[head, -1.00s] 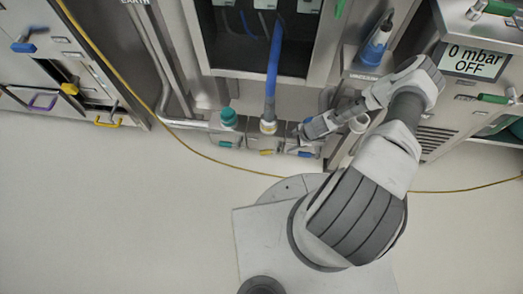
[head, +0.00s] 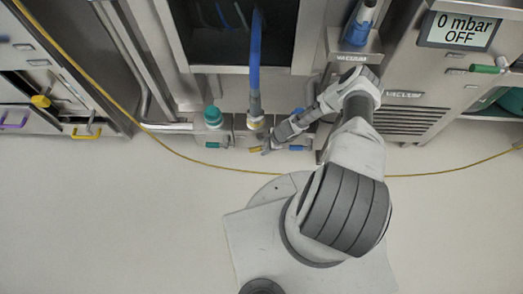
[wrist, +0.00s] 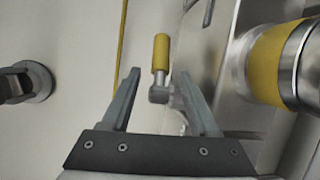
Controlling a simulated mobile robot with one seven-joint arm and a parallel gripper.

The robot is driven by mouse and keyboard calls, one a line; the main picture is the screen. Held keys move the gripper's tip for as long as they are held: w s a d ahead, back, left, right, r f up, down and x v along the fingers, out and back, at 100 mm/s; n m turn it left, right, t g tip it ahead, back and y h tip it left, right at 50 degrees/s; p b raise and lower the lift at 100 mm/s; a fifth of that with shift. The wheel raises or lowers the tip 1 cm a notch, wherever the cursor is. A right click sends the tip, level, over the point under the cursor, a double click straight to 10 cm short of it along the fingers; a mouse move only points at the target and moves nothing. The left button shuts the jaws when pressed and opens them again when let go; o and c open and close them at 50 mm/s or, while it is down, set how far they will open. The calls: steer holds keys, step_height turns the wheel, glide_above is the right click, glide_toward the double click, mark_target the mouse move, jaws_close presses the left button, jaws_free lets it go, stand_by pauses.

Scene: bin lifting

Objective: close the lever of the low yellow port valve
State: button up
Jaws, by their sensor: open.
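The low yellow port valve has a lever with a yellow handle (wrist: 161,52) and a metal stem (wrist: 158,93). In the wrist view the handle points up the picture, between the two fingers of my open gripper (wrist: 160,76), with nothing gripped. I cannot tell whether the fingers reach it in depth. A metal fitting with a yellow band (wrist: 275,65) is to the right. In the head view the yellow lever (head: 255,149) is small, just left of my gripper (head: 268,149), under the blue hose's port (head: 254,122).
A green lever (head: 214,145) is to the left of the yellow one and a blue lever (head: 298,148) to the right, close to my gripper. A blue hose (head: 256,50) rises above. A yellow cable (head: 190,158) lies along the floor. The floor in front is clear.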

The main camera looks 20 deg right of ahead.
mark_target(264, 147)
steer(key=shift+b+x, duration=0.5)
steer(key=shift+x, duration=1.25)
jaws_close()
